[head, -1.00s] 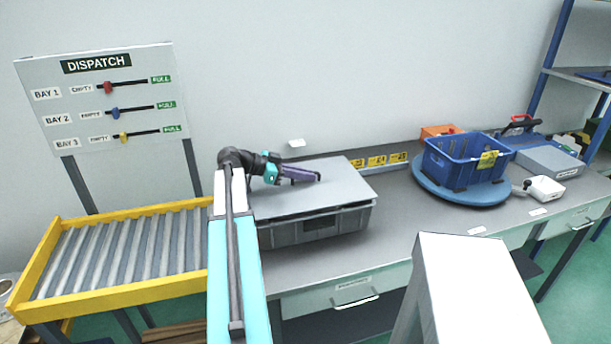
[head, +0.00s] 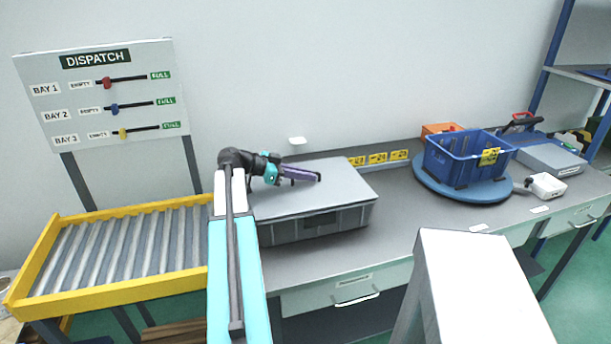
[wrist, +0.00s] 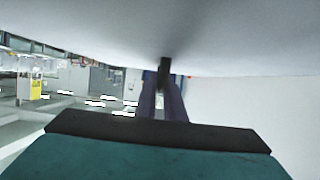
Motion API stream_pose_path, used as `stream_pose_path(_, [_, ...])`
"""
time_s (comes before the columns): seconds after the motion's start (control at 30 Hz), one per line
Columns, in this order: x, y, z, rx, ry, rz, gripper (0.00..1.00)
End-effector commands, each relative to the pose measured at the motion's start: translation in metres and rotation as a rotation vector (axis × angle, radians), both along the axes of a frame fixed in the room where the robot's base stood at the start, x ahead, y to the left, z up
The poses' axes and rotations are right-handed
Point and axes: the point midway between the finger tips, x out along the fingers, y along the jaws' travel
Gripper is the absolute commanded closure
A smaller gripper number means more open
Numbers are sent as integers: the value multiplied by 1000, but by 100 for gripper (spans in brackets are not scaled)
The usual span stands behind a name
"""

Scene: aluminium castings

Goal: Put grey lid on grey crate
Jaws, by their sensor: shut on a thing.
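The grey lid (head: 325,198) lies flat over the top of the grey crate (head: 312,226) on the bench, and its edges line up with the crate's rim in the head view. No clear gap shows between them along the front. My gripper (head: 318,177), with purple fingers, reaches level over the lid from the left. In the wrist view my gripper (wrist: 163,82) is shut on a dark upright piece at the grey lid (wrist: 110,30), which looks like its handle. The crate's inside is hidden by the lid.
A blue basket (head: 455,167) stands on a blue round turntable (head: 430,188) to the right. An orange bin (head: 436,130) is behind it. A yellow-framed roller conveyor (head: 120,292) is at the left. Bare bench lies right of the crate.

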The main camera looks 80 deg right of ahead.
Motion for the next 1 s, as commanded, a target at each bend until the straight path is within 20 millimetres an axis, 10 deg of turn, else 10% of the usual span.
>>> stream_pose_path(0.37, [0, 0, -7, 0, 1, 0, 100])
stream_pose_path(0.53, [0, 0, -6, 0, 1, 0, 69])
stream_pose_path(1.0, [5, 2, -5, 0, 0, 0, 69])
